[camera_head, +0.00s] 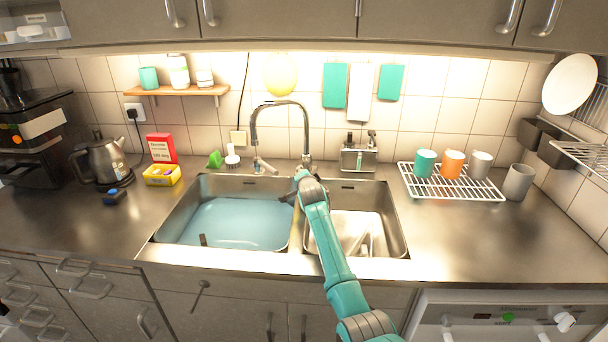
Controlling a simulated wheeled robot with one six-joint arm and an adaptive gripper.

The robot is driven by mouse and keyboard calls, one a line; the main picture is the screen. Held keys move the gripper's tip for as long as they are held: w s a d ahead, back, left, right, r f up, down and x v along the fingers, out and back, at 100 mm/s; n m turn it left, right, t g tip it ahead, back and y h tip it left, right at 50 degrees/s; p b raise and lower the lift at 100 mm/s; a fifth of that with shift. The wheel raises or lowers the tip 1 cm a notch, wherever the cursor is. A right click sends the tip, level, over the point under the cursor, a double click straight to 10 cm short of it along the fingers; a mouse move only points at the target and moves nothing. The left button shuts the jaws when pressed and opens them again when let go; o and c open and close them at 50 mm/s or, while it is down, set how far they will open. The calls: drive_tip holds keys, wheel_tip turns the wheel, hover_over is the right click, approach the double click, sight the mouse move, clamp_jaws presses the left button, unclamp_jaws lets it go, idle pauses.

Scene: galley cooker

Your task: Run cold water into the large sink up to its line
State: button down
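The large sink (170,225) is the left basin, with pale blue water (235,222) standing in it. A short dark upright piece (203,240) shows near its front wall. I cannot make out a fill line. The steel tap (306,130) rises behind the divider, and its arched spout ends over the back of the large sink. I cannot tell whether a stream falls from it. My gripper (287,197) is low in front of the tap's base, over the divider between the basins. My wrist hides part of the tap's base, and the fingers are too small to read.
The smaller right basin (395,225) holds pale long items. A steel caddy (358,158) stands behind it. A rack with cups (450,186) is to the right. A kettle (103,160), red box (161,148) and yellow tub (162,175) stand left. The front right worktop is clear.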

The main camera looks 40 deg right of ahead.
idle(0.4)
drive_tip(key=c, duration=1)
unclamp_jaws()
drive_tip(key=v, duration=1.2)
drive_tip(key=shift+a, duration=0.15)
